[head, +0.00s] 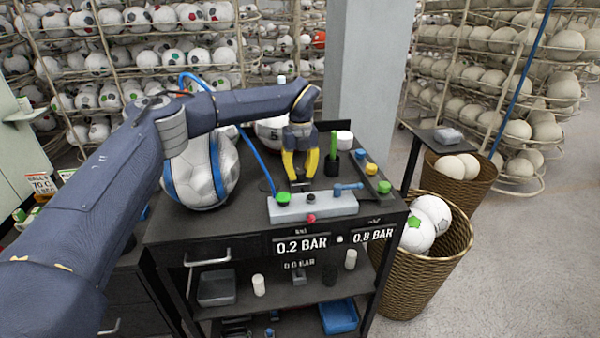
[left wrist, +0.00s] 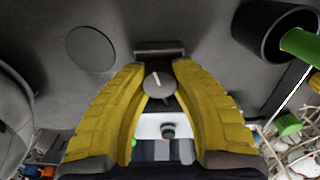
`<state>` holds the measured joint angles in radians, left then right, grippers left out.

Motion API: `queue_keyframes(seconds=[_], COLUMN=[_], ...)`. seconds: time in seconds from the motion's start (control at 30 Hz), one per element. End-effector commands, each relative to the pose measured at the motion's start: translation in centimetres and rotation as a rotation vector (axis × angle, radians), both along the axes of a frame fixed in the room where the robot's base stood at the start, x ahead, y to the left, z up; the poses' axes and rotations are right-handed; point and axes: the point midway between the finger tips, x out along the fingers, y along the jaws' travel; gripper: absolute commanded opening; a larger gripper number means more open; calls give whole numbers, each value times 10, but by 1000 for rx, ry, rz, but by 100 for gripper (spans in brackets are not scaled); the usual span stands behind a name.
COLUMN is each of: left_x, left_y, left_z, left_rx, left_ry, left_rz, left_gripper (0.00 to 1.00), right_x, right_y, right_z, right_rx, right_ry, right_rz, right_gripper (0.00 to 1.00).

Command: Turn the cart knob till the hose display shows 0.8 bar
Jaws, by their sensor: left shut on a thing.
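My left gripper (head: 300,178) reaches down to the cart top with its yellow fingers. In the left wrist view its fingers (left wrist: 160,82) are closed around a small round grey knob (left wrist: 158,86) with a white pointer line. In the head view the knob is mostly hidden by the fingers. On the cart (head: 215,245) front, a left display (head: 302,245) reads 0.2 BAR and a right display (head: 373,236) reads 0.8 BAR. The small labels above them are too blurred to read. My right gripper is not in view.
A grey block (head: 325,207) with a green button and a blue lever sits in front of the gripper. A white and blue ball (head: 203,175) stands at left, with a blue hose (head: 258,153) near it. A dark cup (left wrist: 268,30) is close by. A wicker basket (head: 420,270) stands at right.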

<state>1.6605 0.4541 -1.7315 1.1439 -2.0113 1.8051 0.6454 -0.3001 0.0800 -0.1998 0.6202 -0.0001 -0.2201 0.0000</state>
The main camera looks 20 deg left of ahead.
Motion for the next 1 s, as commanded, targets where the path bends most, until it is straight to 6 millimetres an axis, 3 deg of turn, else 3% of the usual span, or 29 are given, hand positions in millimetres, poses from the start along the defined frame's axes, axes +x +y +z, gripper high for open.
queue_keyframes(seconds=[0.2, 0.23, 0.47, 0.77, 1.0], left_x=[1, 1, 1, 0, 1], left_y=[1, 1, 0, 0, 0], left_z=[1, 1, 0, 2, 29], left_rx=[1, 1, 0, 0, 0], left_ry=[-4, -3, -2, -1, -4], left_rz=[0, 0, -1, -1, -1], left_gripper=[0, 30, 57, 57, 57], right_x=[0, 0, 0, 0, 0], right_y=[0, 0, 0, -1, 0], right_z=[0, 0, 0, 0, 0], right_rx=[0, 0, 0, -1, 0], right_ry=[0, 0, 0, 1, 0], right_rz=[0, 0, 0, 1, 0], right_gripper=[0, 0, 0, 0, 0])
